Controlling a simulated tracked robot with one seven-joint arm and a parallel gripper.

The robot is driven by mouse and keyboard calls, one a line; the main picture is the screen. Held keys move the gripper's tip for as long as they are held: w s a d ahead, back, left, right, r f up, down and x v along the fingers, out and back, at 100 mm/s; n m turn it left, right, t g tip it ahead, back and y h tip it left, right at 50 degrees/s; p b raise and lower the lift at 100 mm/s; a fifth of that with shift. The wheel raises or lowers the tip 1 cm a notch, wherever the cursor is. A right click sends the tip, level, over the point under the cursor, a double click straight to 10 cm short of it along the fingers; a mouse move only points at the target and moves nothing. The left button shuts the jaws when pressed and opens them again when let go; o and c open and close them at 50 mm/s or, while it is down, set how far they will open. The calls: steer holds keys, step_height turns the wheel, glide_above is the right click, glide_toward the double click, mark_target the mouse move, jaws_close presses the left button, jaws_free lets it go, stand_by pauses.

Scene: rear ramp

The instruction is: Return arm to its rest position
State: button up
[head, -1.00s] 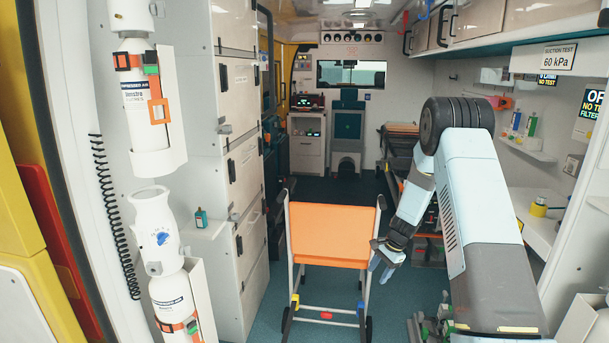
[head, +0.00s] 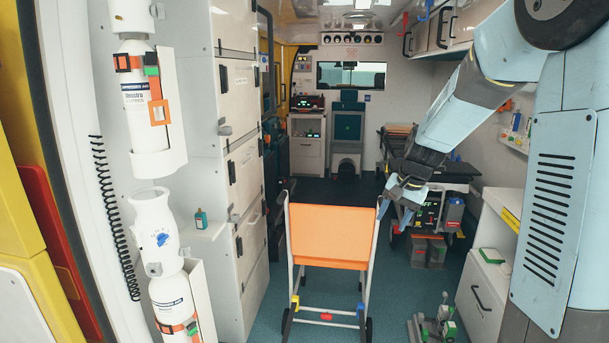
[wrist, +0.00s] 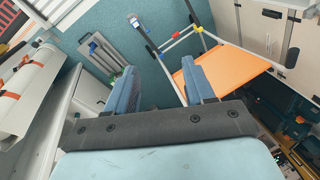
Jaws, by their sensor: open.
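My gripper (head: 394,210) hangs in the middle of the head view, just right of the orange chair's (head: 330,233) back. Its jaws point down and left, and nothing shows between them. In the wrist view the two blue fingers (wrist: 165,90) stand well apart and are empty, with the teal floor and part of the orange chair (wrist: 215,82) beyond them. My arm comes in from the right edge of the head view and hides part of the right wall and the cupboards.
White cabinets (head: 240,150) line the left side, with gas cylinders (head: 172,300) nearer me. A stretcher (head: 455,172) stands behind my gripper. A white counter (head: 497,205) runs along the right. A small grey-green device (head: 440,322) is on the floor right of the chair. Floor between is partly clear.

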steer(key=s+r+n+t+h, duration=0.1)
steer(key=s+r+n, duration=0.2)
steer(key=s, duration=1)
steer(key=s+r+n+t+h, duration=0.1)
steer(key=s+r+n+t, duration=0.1)
steer(key=s+r, duration=0.6)
steer(key=s, duration=0.6)
steer(key=shift+s+d+n, duration=0.2)
steer(key=shift+s+n, duration=0.1)
steer(key=shift+n, duration=0.1)
steer(key=shift+r, duration=0.4)
